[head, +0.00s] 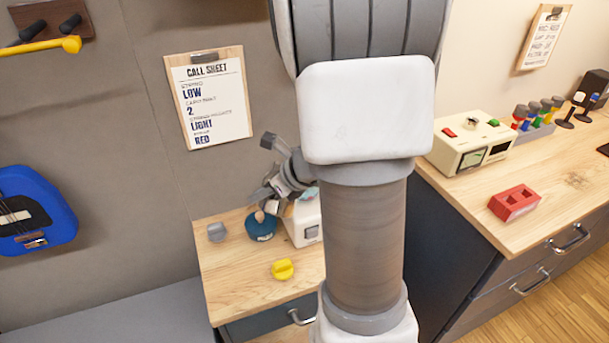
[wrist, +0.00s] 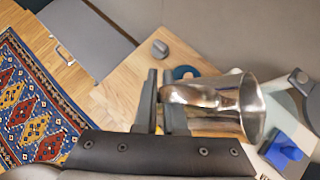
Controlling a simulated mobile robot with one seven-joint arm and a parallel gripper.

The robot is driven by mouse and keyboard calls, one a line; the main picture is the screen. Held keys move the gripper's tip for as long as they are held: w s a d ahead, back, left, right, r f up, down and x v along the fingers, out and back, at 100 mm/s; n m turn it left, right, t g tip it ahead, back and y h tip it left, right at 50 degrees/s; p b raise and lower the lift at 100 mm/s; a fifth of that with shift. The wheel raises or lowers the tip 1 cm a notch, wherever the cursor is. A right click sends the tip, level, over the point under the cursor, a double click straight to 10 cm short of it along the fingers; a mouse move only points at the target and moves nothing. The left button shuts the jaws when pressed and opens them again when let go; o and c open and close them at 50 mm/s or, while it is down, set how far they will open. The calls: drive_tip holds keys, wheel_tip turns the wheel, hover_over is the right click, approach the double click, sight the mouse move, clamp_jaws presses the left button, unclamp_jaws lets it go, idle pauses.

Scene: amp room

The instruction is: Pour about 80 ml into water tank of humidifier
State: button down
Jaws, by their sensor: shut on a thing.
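My gripper (wrist: 158,82) is shut on the handle of a shiny metal jug (wrist: 252,108). In the wrist view the jug lies sideways in the picture, its wide rim to the right. I cannot see its inside or any liquid stream. In the head view my gripper (head: 270,190) is above the small wooden table, over a white box-shaped unit (head: 304,228) partly hidden by my arm. This may be the humidifier; its tank opening is not visible. A bright blue part (wrist: 285,150) shows below right of the jug in the wrist view; I cannot tell what it belongs to.
The small table (head: 235,270) holds a grey knob-like piece (head: 217,231), a dark blue round item (head: 262,227) and a yellow piece (head: 282,269). A call sheet (head: 208,97) hangs behind. A counter at right holds a cream meter box (head: 470,145) and a red block (head: 513,202).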

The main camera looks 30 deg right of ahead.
drive_tip(key=s+a+f+n+t+h+b, duration=0.1)
drive_tip(key=f+b, duration=0.6)
drive_tip(key=b, duration=1)
drive_tip(key=a+n+t+h, duration=0.1)
drive_tip(key=a+h, duration=0.1)
drive_tip(key=h, duration=0.1)
drive_tip(key=shift+s+a+n+t+h+b, duration=0.15)
drive_tip(key=shift+s+n+t+h+b, duration=0.15)
drive_tip(key=shift+s, duration=0.05)
